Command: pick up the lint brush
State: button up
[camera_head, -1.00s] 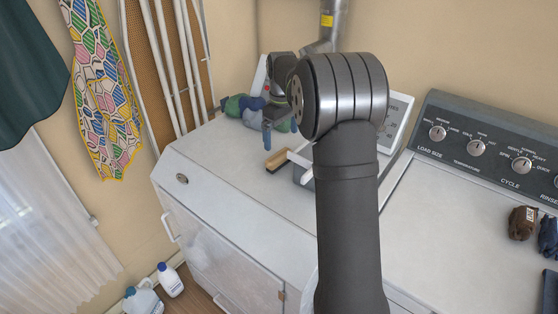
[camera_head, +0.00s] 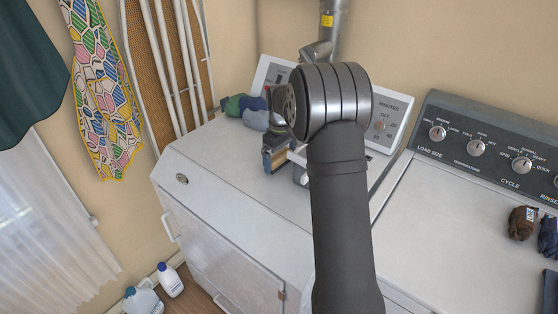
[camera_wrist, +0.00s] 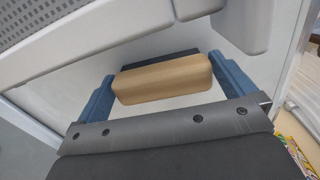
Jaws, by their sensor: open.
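The lint brush (camera_wrist: 163,80), a tan wooden block with a dark strip along its far side, lies between the two blue fingers of my gripper (camera_wrist: 164,78) in the wrist view. The fingers are open, one at each end of the block, with a small gap visible at the sides. In the head view my gripper (camera_head: 276,154) is low over the white machine top, at the brush's place, and hides most of the brush. Whether the fingers touch the brush cannot be told.
Rolled cloths (camera_head: 246,110) lie behind. The front left of the white machine top (camera_head: 215,150) is clear. A control panel (camera_head: 386,122) rises at the back.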

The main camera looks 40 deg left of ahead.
aim_at(280, 155)
jog(key=c, duration=0.6)
jog(key=shift+c, duration=0.2)
jog(key=shift+r, duration=0.1)
notch_tip(280, 155, up, 10)
jog(key=shift+f, duration=0.1)
